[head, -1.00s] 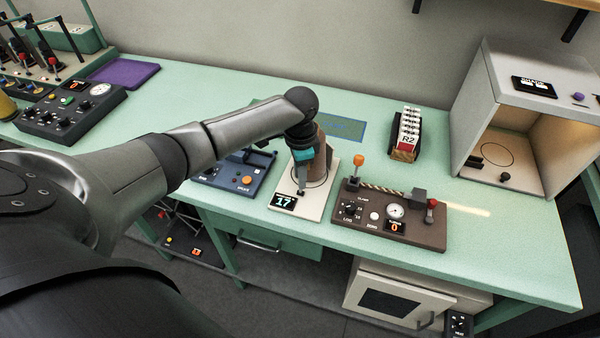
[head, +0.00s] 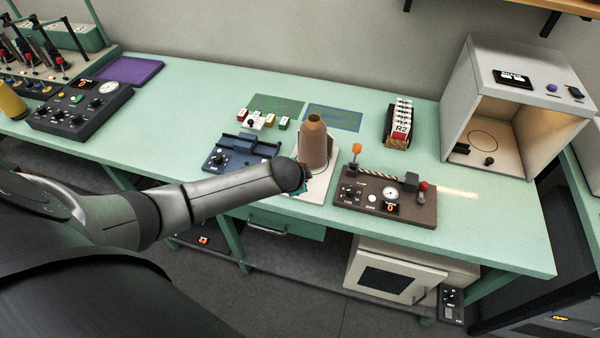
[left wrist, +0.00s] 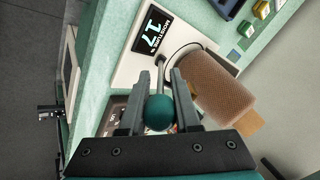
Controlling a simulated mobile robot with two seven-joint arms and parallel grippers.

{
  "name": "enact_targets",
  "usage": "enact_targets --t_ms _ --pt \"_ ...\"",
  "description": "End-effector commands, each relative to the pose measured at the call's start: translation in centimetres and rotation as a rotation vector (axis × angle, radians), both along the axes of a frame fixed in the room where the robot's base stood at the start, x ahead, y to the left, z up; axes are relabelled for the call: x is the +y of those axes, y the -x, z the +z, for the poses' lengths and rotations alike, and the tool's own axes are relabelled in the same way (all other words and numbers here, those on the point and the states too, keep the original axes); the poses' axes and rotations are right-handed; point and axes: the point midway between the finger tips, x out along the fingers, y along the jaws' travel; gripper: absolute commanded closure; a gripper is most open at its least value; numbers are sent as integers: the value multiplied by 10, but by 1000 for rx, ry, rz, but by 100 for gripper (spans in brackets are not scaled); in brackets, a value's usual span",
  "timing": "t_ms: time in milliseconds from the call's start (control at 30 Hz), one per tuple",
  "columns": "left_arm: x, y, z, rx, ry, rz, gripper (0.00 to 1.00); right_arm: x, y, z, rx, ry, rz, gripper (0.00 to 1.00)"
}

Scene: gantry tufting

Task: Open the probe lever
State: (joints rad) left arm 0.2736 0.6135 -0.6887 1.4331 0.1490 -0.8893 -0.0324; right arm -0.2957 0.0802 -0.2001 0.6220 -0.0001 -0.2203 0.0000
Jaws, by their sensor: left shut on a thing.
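The probe lever is a thin rod with a dark teal ball knob (left wrist: 159,113), seen in the left wrist view. My left gripper (left wrist: 160,80) is shut around the lever, with the knob between its two fingers. The lever stands at the white moisture meter (left wrist: 137,68), whose display reads 17. A brown yarn cone (left wrist: 217,102) is right beside the lever. In the head view the cone (head: 313,146) stands on the meter plate (head: 320,187). There my left arm hides the gripper, the lever and the display. My right gripper is not in view.
A brown clamp panel (head: 385,206) stands right of the meter and a blue device (head: 235,152) stands left of it. Small coloured blocks (head: 254,123) lie behind the blue device. A rack of cards (head: 401,124) and an open light booth (head: 467,100) stand farther right.

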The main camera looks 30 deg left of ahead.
Motion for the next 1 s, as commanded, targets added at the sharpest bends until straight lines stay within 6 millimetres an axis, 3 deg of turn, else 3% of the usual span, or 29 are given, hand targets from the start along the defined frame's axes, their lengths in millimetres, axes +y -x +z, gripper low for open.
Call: enact_targets --t_ms 733,767,867,1000 --pt "-3 7 -8 13 2 0 100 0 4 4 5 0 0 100" --pt "-3 7 -8 13 2 0 67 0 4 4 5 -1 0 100" --pt "-2 7 -8 11 2 0 57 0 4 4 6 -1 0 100" --pt "-2 6 -7 9 1 0 57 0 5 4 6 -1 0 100"
